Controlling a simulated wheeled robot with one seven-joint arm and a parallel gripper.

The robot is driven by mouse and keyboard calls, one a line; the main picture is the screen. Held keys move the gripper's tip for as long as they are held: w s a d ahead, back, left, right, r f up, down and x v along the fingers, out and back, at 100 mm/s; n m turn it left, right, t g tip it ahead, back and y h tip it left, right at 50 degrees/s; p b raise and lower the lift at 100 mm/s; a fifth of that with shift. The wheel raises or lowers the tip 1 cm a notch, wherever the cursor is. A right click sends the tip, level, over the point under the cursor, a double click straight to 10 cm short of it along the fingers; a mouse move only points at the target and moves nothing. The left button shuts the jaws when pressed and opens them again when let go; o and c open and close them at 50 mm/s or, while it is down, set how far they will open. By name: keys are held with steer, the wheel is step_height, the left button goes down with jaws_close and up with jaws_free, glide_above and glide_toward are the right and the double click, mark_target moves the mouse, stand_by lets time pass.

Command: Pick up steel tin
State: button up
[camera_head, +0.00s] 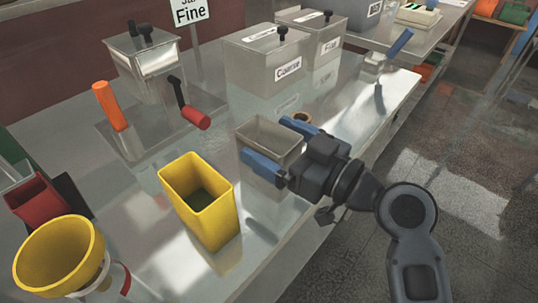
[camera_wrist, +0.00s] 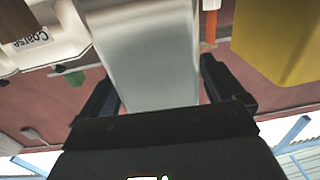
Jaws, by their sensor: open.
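The steel tin (camera_head: 262,138) is a grey, open-topped rectangular container standing upright on the metal bench. My gripper (camera_head: 284,148) is open at the tin, with one blue finger along its near side and the other by its far right side. In the wrist view the tin (camera_wrist: 150,60) fills the space between the two dark fingers of my gripper (camera_wrist: 162,88). A gap shows beside at least the right finger there. I cannot tell whether either finger touches the tin.
A yellow square container (camera_head: 208,212) stands left of the tin on the metal bench (camera_head: 150,215). A yellow round funnel-like bowl (camera_head: 60,258) and a red bin (camera_head: 35,200) are at the left. Lidded steel boxes, one marked Coarse (camera_head: 262,68), stand behind. An orange handle (camera_head: 110,105) rises at back left.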

steer(key=shift+x, duration=0.85)
steer(key=shift+c, duration=0.2)
steer(key=c, duration=1.5)
